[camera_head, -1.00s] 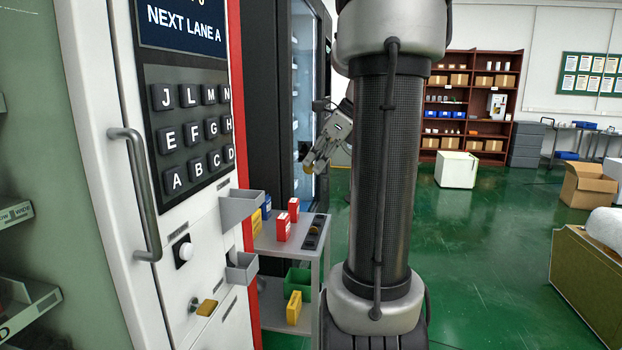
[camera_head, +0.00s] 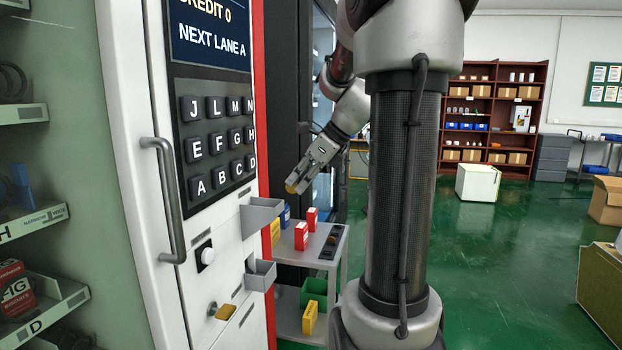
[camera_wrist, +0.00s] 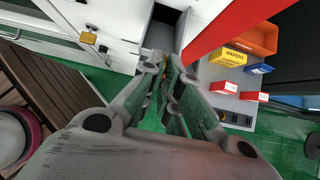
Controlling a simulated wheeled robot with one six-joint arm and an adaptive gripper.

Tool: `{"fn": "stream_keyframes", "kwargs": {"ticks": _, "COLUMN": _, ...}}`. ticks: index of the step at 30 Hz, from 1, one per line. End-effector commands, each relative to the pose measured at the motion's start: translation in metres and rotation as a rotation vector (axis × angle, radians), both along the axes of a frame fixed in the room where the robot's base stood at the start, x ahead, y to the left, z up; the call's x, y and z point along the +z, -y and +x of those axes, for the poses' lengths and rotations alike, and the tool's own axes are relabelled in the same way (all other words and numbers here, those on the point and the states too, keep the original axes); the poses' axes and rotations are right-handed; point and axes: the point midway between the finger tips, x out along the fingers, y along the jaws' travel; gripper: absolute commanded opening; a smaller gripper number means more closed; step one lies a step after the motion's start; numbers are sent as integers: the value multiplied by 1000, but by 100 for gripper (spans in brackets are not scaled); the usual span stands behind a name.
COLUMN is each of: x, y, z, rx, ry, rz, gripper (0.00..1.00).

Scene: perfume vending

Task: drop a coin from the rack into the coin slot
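My gripper (camera_head: 296,182) is beside the vending machine, above the cart, pointing down and left. It is shut on a gold coin (camera_head: 291,187), which shows at its fingertips. In the wrist view my gripper (camera_wrist: 168,68) has its fingers close together, and the coin is hard to make out. The dark coin rack (camera_head: 331,242) lies on the cart's top, below and right of the gripper. I cannot tell which is the coin slot.
Two grey bins (camera_head: 261,216) stick out from the machine near the gripper. A long door handle (camera_head: 171,200) stands out at left. Red boxes (camera_head: 302,235) stand on the cart (camera_head: 345,250); a green bin (camera_head: 314,292) sits below. Green floor is open at right.

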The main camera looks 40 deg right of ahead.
Motion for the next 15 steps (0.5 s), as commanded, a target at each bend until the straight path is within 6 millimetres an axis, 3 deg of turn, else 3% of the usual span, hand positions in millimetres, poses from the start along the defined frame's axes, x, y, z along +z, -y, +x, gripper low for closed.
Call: {"fn": "stream_keyframes", "kwargs": {"ticks": 15, "x": -22, "y": -32, "z": 40, "rx": 2, "ry": -1, "rz": 2, "gripper": 0}}
